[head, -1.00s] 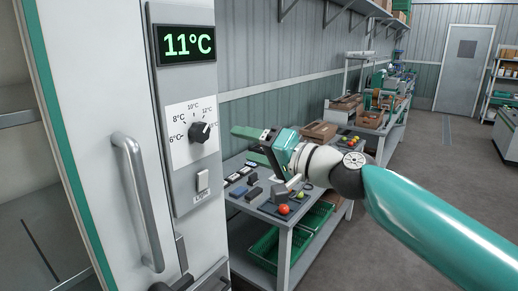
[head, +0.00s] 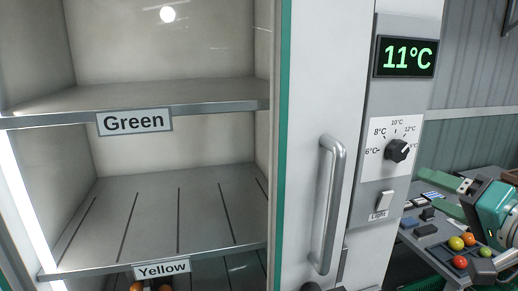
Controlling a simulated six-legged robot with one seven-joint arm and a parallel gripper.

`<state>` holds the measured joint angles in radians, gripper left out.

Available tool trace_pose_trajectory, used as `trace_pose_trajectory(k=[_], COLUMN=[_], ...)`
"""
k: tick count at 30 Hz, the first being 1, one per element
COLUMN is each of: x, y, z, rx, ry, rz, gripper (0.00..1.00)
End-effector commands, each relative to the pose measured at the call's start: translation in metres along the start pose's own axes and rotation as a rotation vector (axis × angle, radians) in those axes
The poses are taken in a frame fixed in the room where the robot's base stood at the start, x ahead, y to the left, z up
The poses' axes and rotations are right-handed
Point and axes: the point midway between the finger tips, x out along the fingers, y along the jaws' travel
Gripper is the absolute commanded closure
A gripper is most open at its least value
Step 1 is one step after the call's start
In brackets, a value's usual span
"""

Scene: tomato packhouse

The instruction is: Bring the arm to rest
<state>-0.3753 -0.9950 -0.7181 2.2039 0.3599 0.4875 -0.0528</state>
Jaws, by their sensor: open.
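My gripper (head: 432,191) is at the right edge of the head view, with its teal body cut off by the frame. Its two green fingers point left and stand apart, with nothing between them. It is in front of the work table, to the right of the cabinet's control panel. The rest of my arm is out of view.
An open cold cabinet has a "Green" shelf (head: 200,97), empty, and a "Yellow" shelf (head: 220,250) with orange-red fruit below its label. The cabinet handle (head: 328,205), temperature dial (head: 398,150) and light switch (head: 383,203) are left of my gripper.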

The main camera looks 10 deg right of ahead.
Motion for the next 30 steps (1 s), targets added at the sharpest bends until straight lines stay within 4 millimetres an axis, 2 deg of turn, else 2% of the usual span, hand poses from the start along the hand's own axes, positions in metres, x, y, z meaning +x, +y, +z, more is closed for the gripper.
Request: trace_pose_trajectory(k=[1,2,3,5,9,12,13,15,18,30], x=[0.009,0.014,0.021,0.029,0.04,0.037,0.036,0.031,0.026,0.025], y=[-0.01,-0.015,-0.019,-0.021,-0.003,0.021,0.028,0.041,0.051,0.052], z=[0.028,0.046,0.072,0.111,0.196,0.247,0.259,0.278,0.291,0.293], rx=[-0.071,-0.116,-0.178,-0.27,-0.459,-0.576,-0.604,-0.653,-0.689,-0.695], ry=[-0.063,-0.105,-0.168,-0.264,-0.49,-0.651,-0.691,-0.764,-0.819,-0.827], rz=[0.037,0.061,0.098,0.158,0.32,0.446,0.478,0.538,0.583,0.59], gripper=[0.36,0.36,0.36,0.36,0.36,0.36,0.36,0.36,0.36,0.36])
